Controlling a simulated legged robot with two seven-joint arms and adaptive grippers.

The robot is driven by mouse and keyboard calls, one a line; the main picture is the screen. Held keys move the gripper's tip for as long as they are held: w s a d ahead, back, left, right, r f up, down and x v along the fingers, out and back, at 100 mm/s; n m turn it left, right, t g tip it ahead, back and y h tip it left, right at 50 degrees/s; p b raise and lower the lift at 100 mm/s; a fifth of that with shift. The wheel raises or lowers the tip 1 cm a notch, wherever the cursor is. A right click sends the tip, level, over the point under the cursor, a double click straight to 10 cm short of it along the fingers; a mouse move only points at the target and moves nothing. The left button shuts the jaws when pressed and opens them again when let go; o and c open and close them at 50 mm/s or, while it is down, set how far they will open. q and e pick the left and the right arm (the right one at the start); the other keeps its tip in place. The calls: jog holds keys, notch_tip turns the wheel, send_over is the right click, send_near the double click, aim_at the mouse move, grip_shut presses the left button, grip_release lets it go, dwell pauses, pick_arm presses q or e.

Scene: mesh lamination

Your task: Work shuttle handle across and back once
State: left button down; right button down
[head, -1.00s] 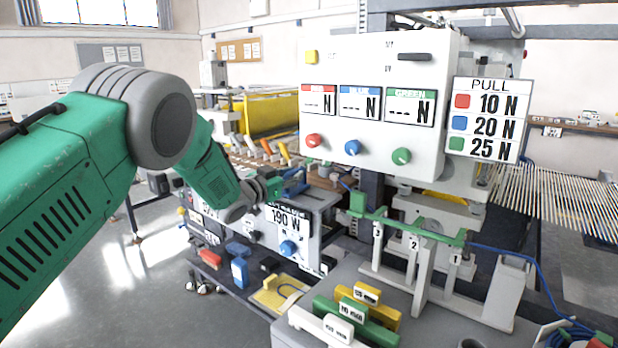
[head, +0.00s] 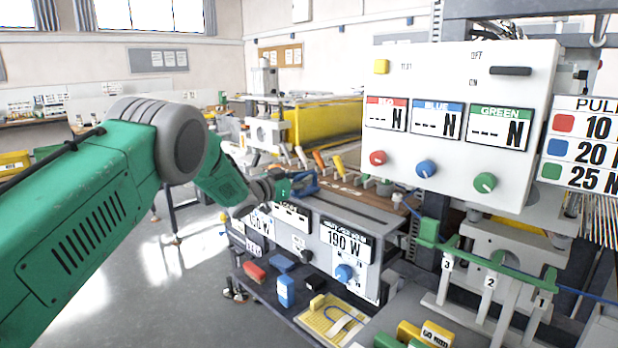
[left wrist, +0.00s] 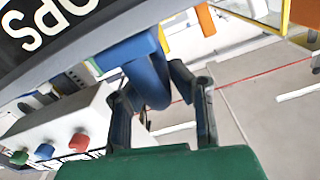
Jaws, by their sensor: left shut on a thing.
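The blue shuttle handle (head: 304,184) is over the top of the grey cabinet (head: 372,213), above the label to the left of the 190 W display (head: 345,243). In the left wrist view the blue handle (left wrist: 140,55) hangs from the dark edge of the machine, with its lower end between my fingers. My left gripper (head: 284,189) is shut on this handle, and its two dark fingers show in the left wrist view (left wrist: 152,88). The gripper partly hides the handle in the head view. My right gripper is not in view.
A white control box (head: 455,120) with red, blue and green knobs stands at the right. A green rail (head: 490,262) with numbered posts is below it. Small coloured blocks and a yellow tray (head: 332,318) lie on the lower shelf. Open floor is at left.

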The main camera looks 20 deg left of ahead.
pick_arm(q)
jog(key=shift+w+a+r, duration=0.1)
jog(key=shift+w+a, duration=0.05)
jog(key=shift+a, duration=0.4)
jog(key=shift+w+a+r, duration=0.1)
jog(key=shift+a, duration=0.4)
jog(key=c, duration=1.5)
grip_release()
jog(key=shift+a, duration=0.1)
jog(key=shift+w+f, duration=0.15)
jog(key=shift+f, duration=0.05)
jog(key=shift+d+r, duration=0.1)
jog(key=shift+d, duration=0.6)
jog(key=shift+v, duration=6)
